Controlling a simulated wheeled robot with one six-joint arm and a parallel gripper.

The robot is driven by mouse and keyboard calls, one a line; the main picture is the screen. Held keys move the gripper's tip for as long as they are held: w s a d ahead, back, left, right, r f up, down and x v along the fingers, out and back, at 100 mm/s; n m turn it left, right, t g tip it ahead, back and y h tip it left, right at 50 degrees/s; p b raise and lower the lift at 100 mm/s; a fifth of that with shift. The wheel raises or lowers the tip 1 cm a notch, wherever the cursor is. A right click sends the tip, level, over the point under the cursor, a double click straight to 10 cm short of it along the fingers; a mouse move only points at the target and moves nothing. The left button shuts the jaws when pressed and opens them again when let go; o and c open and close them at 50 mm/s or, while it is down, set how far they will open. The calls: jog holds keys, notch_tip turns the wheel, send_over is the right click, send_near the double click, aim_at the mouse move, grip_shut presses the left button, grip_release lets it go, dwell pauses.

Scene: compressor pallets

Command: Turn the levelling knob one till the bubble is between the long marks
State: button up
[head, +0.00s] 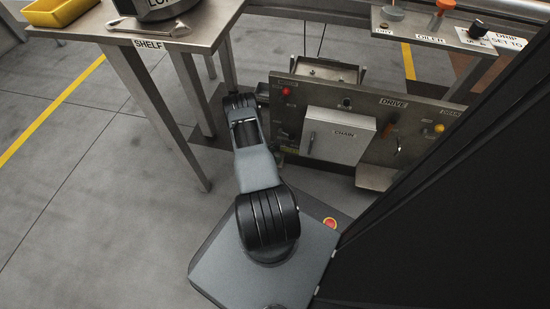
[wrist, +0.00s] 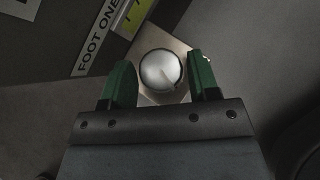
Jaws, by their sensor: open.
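In the wrist view, a round silver knob (wrist: 161,70) with a thin line on its face sits on a pale metal plate (wrist: 183,47). My gripper (wrist: 160,82) is open, with one green finger on each side of the knob. Whether the fingers touch it I cannot tell. A label reading "FOOT ONE" (wrist: 97,42) lies to the upper left of the knob. A yellow-green strip with dark marks (wrist: 132,20), perhaps the level vial, is cut by the top edge; no bubble can be made out. In the head view, my arm hides the knob and gripper.
In the head view, a panel marked DRIVE (head: 393,102) with a CHAIN cover (head: 338,135) and several knobs stands right of my arm. A metal table marked SHELF (head: 190,42) stands at left, its legs close to the arm. Open floor (head: 90,190) lies at left.

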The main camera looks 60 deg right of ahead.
jog(key=shift+s+d+f, duration=0.15)
jog(key=shift+d+f, duration=0.05)
jog(key=shift+f, duration=0.05)
jog(key=c, duration=0.6)
jog(key=shift+m+g+y, duration=0.65)
jog(key=shift+m+y, duration=0.05)
jog(key=shift+m, duration=0.55)
jog(key=shift+m+g+y, duration=0.65)
jog(key=shift+m+y, duration=0.05)
jog(key=shift+m, duration=0.55)
jog(key=shift+c, duration=0.2)
jog(key=o, duration=0.6)
jog(key=shift+o, duration=0.2)
jog(key=shift+r, duration=0.1)
jog(key=p+v, duration=0.4)
jog(key=v, duration=0.9)
jog(key=shift+w+r+p, duration=0.2)
jog(key=shift+w+p, duration=0.1)
jog(key=shift+p, duration=0.05)
jog(key=shift+a, duration=0.1)
